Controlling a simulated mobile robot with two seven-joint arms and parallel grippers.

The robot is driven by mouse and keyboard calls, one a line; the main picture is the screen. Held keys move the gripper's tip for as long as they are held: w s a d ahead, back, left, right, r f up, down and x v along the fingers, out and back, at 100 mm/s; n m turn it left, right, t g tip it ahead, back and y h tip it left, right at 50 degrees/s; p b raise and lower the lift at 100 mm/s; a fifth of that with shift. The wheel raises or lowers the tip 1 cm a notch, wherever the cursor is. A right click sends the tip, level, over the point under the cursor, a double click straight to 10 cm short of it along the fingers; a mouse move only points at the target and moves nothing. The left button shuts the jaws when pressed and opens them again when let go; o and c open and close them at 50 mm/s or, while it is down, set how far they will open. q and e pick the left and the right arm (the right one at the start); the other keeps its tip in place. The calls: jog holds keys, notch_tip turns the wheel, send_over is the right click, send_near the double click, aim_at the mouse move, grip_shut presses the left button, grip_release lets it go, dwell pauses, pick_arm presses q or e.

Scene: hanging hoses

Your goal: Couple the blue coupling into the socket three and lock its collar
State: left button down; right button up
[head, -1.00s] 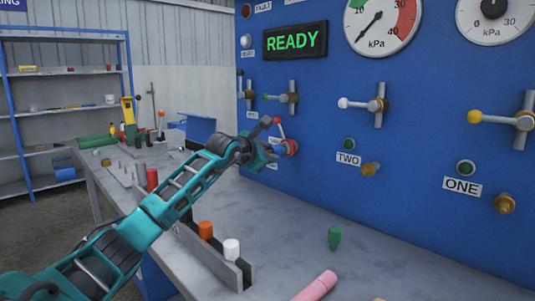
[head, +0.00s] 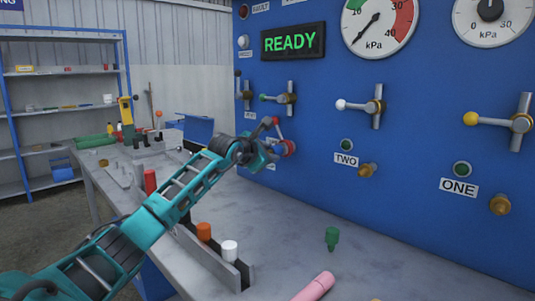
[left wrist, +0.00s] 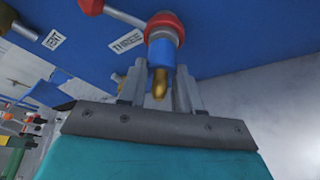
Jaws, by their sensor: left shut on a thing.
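The blue coupling (left wrist: 164,52) shows in the left wrist view between the fingers of my left gripper (left wrist: 160,92). My left gripper is shut on it. A brass-coloured tip points back towards my palm. A red collar (left wrist: 163,22) sits at its panel end, with a grey lever ending in a red knob (left wrist: 92,6). The label THREE (left wrist: 127,42) is close beside it on the panel. In the head view my left gripper (head: 270,152) is at the panel by the red collar (head: 288,147). The socket's mouth is hidden, so I cannot tell how deep the coupling sits. My right gripper is not in view.
The blue panel (head: 420,120) carries sockets TWO (head: 367,170) and ONE (head: 500,204), valve handles and gauges. The lit sign (head: 293,41) reads READY. An orange-capped piece (head: 204,231), a white-capped piece (head: 230,250), a green plug (head: 332,238) and a pink cylinder (head: 315,287) are on the bench.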

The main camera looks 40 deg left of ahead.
pick_arm(q)
jog(key=shift+w+r, duration=0.1)
jog(key=shift+w, duration=0.2)
jog(key=c, duration=0.7)
grip_release()
jog(key=shift+w, duration=0.1)
jog(key=shift+s, duration=0.5)
jog(key=b+v, duration=0.1)
jog(key=v, duration=1.1)
jog(key=shift+b, duration=0.4)
